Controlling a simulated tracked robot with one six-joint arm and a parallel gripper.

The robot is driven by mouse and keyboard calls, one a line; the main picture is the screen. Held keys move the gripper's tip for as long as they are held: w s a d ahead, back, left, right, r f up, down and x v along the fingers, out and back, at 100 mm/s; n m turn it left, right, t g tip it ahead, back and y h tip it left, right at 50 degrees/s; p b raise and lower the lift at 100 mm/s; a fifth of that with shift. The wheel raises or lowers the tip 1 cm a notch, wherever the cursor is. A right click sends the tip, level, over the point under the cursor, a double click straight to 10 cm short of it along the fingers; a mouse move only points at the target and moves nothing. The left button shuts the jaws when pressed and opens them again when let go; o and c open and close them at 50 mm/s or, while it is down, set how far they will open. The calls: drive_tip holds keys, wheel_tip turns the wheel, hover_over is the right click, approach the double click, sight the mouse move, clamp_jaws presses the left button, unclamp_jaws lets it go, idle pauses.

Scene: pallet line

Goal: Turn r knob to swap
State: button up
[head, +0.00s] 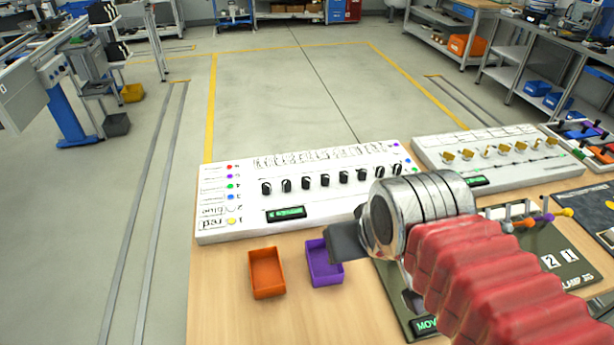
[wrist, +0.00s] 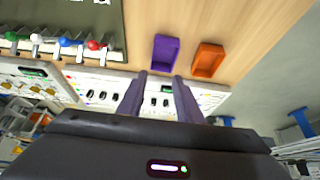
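A white panel (head: 245,215) with a row of several black knobs (head: 307,182) stands along the table's far edge. It has a small green-lit display (head: 286,214), coloured dots and upside-down lettering; I cannot tell which knob is r. The black knobs also show in the wrist view (wrist: 115,97), partly hidden by my fingers. My gripper (head: 345,243) is above the table on the near side of this panel. In the wrist view my gripper (wrist: 161,79) has its two dark fingers apart with nothing between them.
An orange tray (head: 267,273) and a purple tray (head: 323,263) sit in front of the panel. A second white panel with brass-coloured knobs (head: 485,153) stands to the right. A dark green board with coloured-tipped levers (head: 520,218) lies partly behind my arm.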

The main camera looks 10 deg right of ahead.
drive_tip(key=shift+o, duration=0.7)
drive_tip(key=shift+w+r, duration=0.4)
drive_tip(key=shift+w, duration=0.05)
drive_tip(key=w+r+n+g, duration=0.1)
drive_tip(key=w+r+n, duration=0.3)
drive_tip(key=w, duration=0.4)
drive_tip(key=n+g, duration=0.5)
drive_tip(key=n, duration=0.5)
hover_over(306, 179)
wheel_tip(306, 179, down, 6)
drive_tip(key=shift+f, duration=0.15)
wheel_tip(306, 179, down, 14)
drive_tip(key=shift+r, duration=0.2)
